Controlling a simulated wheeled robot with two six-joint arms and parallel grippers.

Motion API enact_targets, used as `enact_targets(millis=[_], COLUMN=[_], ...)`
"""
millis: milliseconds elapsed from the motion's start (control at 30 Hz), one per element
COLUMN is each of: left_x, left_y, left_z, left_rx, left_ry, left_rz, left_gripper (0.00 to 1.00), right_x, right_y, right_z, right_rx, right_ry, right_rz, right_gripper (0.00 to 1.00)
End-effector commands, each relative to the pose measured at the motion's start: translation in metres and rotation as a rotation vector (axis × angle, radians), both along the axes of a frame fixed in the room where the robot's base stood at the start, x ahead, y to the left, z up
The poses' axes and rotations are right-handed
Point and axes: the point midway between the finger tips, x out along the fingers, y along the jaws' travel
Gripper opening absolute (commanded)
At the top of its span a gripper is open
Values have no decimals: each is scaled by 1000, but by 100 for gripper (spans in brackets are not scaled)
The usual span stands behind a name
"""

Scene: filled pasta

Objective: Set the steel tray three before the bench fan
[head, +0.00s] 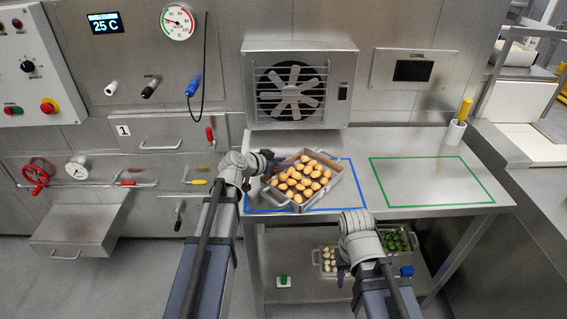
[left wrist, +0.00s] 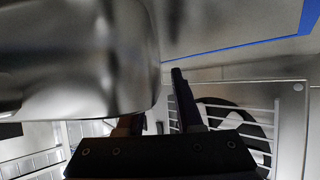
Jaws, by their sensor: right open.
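A steel tray (head: 328,192) full of golden-brown pieces sits at an angle on the bench, over the blue outline and in front of the bench fan (head: 291,90). I see no number on it. My left gripper (head: 268,163) is at the tray's left back side. In the left wrist view, my left gripper's dark fingers (left wrist: 158,118) are apart, and a large shiny steel surface hides part of one; whether they hold the tray is unclear. My right gripper (head: 342,272) is open below the bench's front edge, near the lower shelf.
A green outline (head: 432,181) on the right of the bench is empty. Two more trays, one with white pieces (head: 327,260) and one with green pieces (head: 398,240), stand on the lower shelf.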

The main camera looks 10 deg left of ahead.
Motion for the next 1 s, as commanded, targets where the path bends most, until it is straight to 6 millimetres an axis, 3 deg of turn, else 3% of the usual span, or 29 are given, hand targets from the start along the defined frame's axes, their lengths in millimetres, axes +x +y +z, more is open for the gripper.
enact_targets(millis=[167, 600, 1000], left_x=[-10, -76, -92], left_y=[5, 41, 51], left_z=[12, 53, 61], left_rx=[-1, 1, 0], left_ry=[1, 0, 0], left_rz=[2, 3, 0], left_gripper=[35, 35, 35], right_x=[0, 0, 0], right_y=[0, 0, 0], right_z=[11, 53, 60], right_rx=[0, 0, 0], right_ry=[0, 0, 0], right_rz=[0, -1, -1], right_gripper=[50, 50, 50])
